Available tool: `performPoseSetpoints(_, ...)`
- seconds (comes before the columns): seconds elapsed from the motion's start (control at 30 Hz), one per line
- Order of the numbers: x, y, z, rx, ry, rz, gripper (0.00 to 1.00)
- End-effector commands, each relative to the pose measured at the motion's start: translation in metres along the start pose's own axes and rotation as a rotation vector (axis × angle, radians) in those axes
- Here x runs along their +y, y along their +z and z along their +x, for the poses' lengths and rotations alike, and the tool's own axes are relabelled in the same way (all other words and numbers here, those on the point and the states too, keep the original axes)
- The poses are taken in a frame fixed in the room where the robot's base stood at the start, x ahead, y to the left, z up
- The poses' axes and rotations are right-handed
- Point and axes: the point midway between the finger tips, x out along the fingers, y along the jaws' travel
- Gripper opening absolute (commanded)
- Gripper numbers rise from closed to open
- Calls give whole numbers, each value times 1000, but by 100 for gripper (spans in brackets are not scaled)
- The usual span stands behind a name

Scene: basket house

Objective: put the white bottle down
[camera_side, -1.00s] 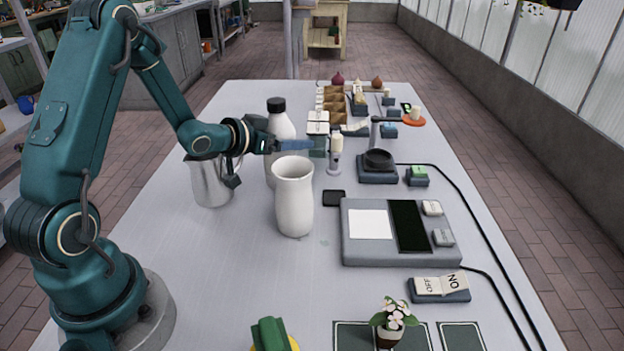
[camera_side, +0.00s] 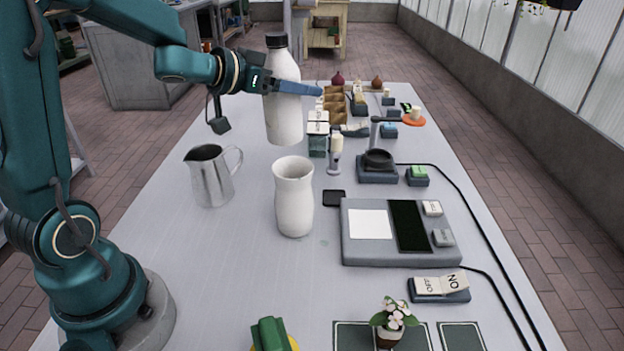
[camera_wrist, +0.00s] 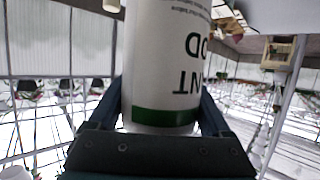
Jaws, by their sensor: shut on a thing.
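The white bottle (camera_side: 284,116) with a black cap is upright in the side view, raised above the grey table (camera_side: 230,262). My gripper (camera_side: 300,88) is shut on it around its upper body, with a blue finger across its front. In the wrist view the bottle (camera_wrist: 163,60) stands between both fingers (camera_wrist: 163,112), showing a green band and dark printed letters upside down. The far finger is hidden behind the bottle in the side view.
A white vase (camera_side: 294,198) and a steel pitcher (camera_side: 212,176) stand nearer the camera. A flat grey device (camera_side: 370,250) lies to the right. Small boxes and a wooden divided tray (camera_side: 335,103) sit behind.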

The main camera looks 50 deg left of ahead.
Motion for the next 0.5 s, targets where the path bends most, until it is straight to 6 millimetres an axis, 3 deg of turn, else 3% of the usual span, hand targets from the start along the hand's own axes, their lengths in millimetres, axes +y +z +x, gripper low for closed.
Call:
performPoseSetpoints(0.03, 9, -12, -8, 16, 26, 18, 0)
performPoseSetpoints(0.2, 35, -32, -40, 23, 110, 53, 0)
performPoseSetpoints(0.5, 60, -34, -80, -3, 185, 88, 0)
